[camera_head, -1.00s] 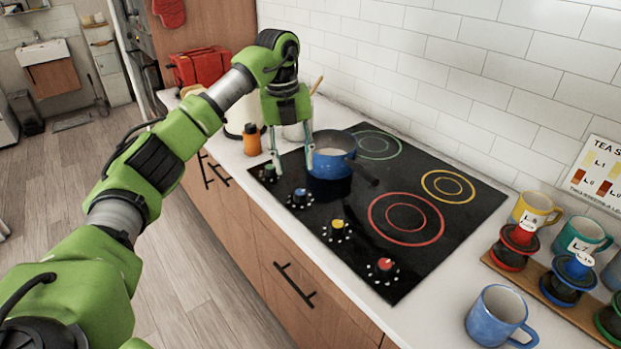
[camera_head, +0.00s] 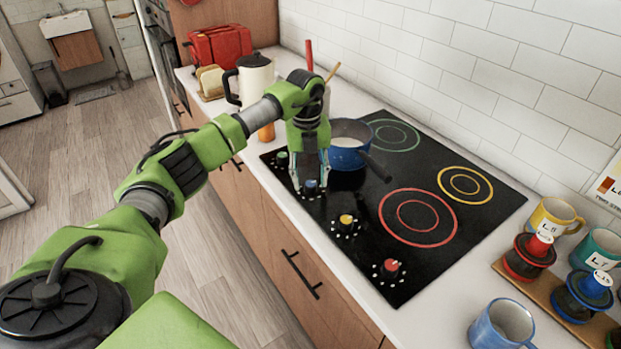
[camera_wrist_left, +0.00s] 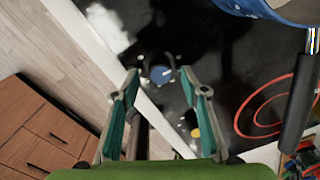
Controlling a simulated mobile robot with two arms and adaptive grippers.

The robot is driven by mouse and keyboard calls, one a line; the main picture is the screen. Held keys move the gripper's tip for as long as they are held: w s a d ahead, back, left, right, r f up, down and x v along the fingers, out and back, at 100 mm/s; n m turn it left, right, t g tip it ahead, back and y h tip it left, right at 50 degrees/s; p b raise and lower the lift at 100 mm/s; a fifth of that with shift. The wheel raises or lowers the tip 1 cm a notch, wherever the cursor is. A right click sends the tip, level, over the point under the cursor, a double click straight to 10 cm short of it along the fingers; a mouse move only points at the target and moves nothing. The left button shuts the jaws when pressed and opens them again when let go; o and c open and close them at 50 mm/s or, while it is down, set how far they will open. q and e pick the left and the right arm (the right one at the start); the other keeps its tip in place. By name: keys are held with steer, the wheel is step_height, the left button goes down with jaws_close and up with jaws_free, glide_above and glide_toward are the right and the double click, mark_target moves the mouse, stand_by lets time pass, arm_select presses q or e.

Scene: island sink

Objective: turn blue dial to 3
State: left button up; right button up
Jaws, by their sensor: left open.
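The blue dial (camera_head: 311,188) is on the front left part of the black cooktop (camera_head: 440,268), with white marks around it. My left gripper (camera_head: 309,186) is open and points down above the blue dial. In the left wrist view the blue dial (camera_wrist_left: 160,74) shows between and just beyond the two fingertips (camera_wrist_left: 158,78), with no finger seen touching it. A green dial (camera_head: 282,158), a yellow dial (camera_head: 346,221) and a red dial (camera_head: 391,266) line the same front edge. My right gripper is not in view.
A blue pan (camera_head: 349,152) sits close behind my left gripper, its dark handle (camera_head: 377,168) pointing right. An orange bottle (camera_head: 266,132) and a white jug (camera_head: 255,80) stand to the left.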

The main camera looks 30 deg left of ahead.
arm_select(q)
steer(key=shift+f, duration=0.75)
steer(key=c, duration=1.1)
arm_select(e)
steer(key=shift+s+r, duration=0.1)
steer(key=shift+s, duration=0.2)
